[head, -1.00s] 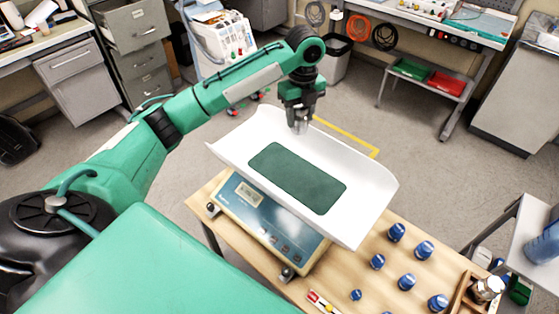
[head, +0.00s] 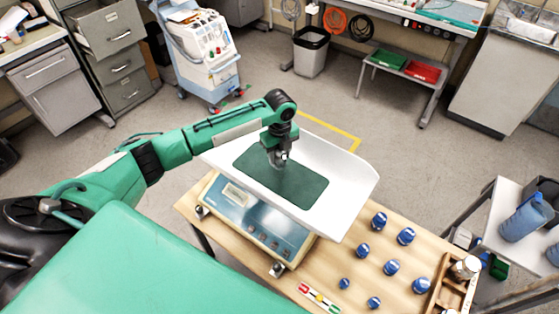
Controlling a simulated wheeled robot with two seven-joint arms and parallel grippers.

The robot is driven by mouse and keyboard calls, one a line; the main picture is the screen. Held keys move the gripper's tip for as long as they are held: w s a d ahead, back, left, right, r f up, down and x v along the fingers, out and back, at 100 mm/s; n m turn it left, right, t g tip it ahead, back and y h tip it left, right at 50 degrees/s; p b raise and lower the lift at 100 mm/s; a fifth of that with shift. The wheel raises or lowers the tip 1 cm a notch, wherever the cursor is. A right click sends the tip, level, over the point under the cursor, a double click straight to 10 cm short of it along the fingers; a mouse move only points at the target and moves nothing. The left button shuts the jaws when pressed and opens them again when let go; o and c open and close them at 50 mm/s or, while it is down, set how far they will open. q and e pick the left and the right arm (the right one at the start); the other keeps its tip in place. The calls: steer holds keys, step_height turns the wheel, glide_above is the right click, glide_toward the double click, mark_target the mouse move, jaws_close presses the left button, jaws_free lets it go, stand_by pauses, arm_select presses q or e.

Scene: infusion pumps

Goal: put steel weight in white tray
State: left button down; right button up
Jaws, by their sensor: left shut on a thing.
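The white tray (head: 345,187) is a wide curved pan with raised edges, resting on top of a blue-grey scale (head: 262,222). A dark green mat (head: 302,187) lies in its middle. My left gripper (head: 279,161) points down over the far part of the mat. It is shut on a small silvery thing, which looks like the steel weight (head: 284,157). The fingers hide most of it, and I cannot tell whether it touches the mat. My right gripper is not in view.
The scale stands on a wooden table (head: 330,262). The tray's right half is clear.

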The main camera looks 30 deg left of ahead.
mark_target(280, 163)
arm_select(q)
step_height(280, 163, down, 4)
steer(key=shift+r+p, duration=0.2)
steer(key=shift+p, duration=0.3)
steer(key=shift+f, duration=0.2)
steer(key=shift+f, duration=0.15)
steer(key=c, duration=0.8)
jaws_free()
steer(key=shift+s, duration=0.1)
steer(key=shift+o, duration=0.2)
step_height(280, 163, up, 12)
steer(key=b, duration=0.2)
steer(key=shift+b, duration=0.4)
